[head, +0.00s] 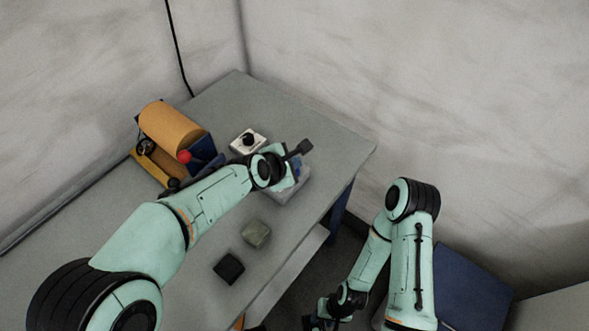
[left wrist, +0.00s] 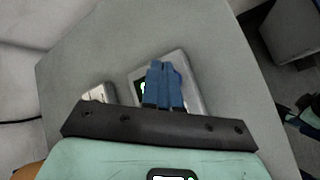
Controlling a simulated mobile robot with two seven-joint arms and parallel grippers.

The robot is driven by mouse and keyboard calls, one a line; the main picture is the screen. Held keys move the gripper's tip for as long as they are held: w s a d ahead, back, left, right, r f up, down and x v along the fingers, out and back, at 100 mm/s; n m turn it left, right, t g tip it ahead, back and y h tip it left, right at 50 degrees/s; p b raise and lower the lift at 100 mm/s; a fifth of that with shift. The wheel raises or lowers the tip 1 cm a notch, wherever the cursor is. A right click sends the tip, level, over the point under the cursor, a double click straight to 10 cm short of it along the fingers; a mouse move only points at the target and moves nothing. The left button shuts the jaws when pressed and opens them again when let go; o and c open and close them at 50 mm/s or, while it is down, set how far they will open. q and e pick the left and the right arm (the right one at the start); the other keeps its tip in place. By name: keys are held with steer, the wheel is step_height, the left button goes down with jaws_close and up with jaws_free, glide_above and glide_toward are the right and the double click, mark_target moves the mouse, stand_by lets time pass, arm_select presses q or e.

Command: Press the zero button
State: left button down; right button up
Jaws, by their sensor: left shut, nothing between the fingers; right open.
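A light grey device like a scale (head: 288,191) sits on the table near its right edge, partly hidden by my left gripper (head: 297,172). In the left wrist view the device (left wrist: 192,98) has a pale plate and a small green-lit display (left wrist: 143,87). My left gripper's blue fingers (left wrist: 164,66) are shut together, empty, and overlap the device's face. I cannot tell whether they touch it. No zero button can be made out; the fingers cover part of the face. My right gripper (head: 318,320) is low, beyond the table's front edge, open and small in view.
The grey table (head: 330,150) stands against the walls. A white box with a black knob (head: 247,141) is left of the device. An orange roll machine (head: 172,128) with a red ball stands further left. A greenish block (head: 256,233) and a black block (head: 229,268) lie nearer.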

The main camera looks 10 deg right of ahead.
stand_by(0.4)
arm_select(q)
steer(key=shift+f, duration=0.45)
steer(key=shift+f+b, duration=0.45)
steer(key=shift+f, duration=0.1)
stand_by(0.5)
stand_by(0.3)
steer(key=shift+r+p, duration=0.95)
steer(key=shift+p, duration=0.05)
